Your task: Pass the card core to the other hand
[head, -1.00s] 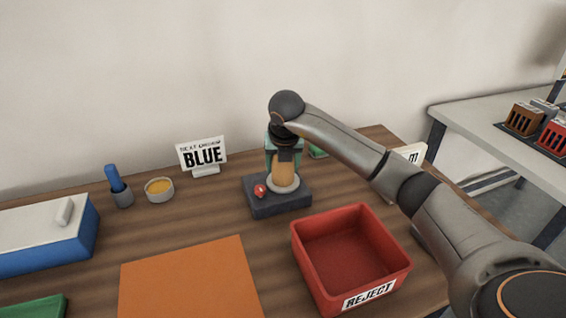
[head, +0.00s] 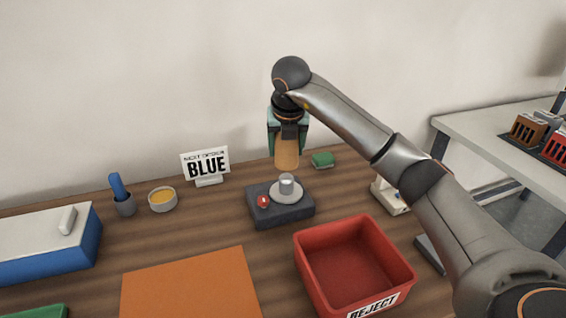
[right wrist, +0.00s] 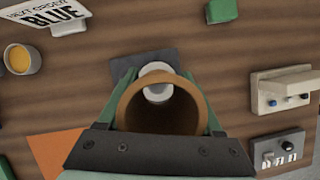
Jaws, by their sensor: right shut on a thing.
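My right gripper (head: 288,146) is shut on the card core (head: 287,155), a brown cardboard tube. It holds the tube upright, with its lower end above the grey device. In the right wrist view the card core (right wrist: 160,108) shows as an open ring between the green fingers of the right gripper (right wrist: 162,110). Through the tube I see the pale round plate and short post (head: 287,187) of the dark grey device (head: 284,212), which has a red button (head: 263,201). My left gripper is not in the head view.
A red REJECT bin (head: 352,262) stands in front of the device. An orange sheet (head: 190,285), a BLUE order sign (head: 206,163), a yellow-filled bowl (head: 162,199) and a white-topped blue box (head: 50,265) lie to the left. A green block (head: 322,160) is behind.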

